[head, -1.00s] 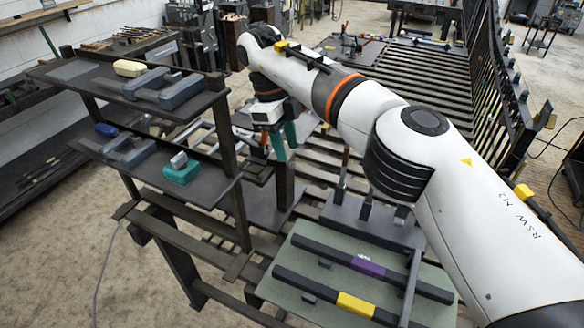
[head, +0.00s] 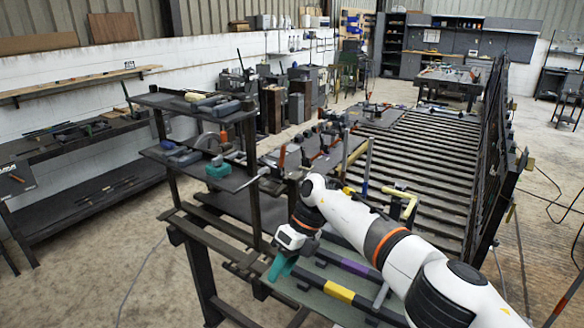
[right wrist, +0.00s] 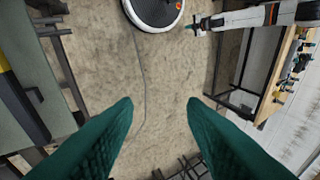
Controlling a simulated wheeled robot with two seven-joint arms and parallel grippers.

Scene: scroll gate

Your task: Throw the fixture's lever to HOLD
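My right arm comes in from the right in the head view. Its teal gripper (head: 281,268) hangs over the left edge of a green board (head: 317,298). In the right wrist view its two fingers (right wrist: 160,110) are wide apart with nothing between them, above bare floor. The board carries two dark bars, one with a yellow block (head: 339,292) and one with a purple block (head: 355,268). Behind it stand a blue upright handle (head: 367,168) and a bent yellow handle (head: 405,200). I cannot tell which part is the lever, and no HOLD mark is readable. My left gripper seems to show small in the right wrist view (right wrist: 200,26).
A two-tier shelf (head: 190,108) with grey, blue and teal blocks stands left of the gripper. A slatted deck (head: 430,150) and a tall dark gate (head: 489,150) lie to the right. A clamp table (head: 312,150) stands behind. Floor at left front is clear.

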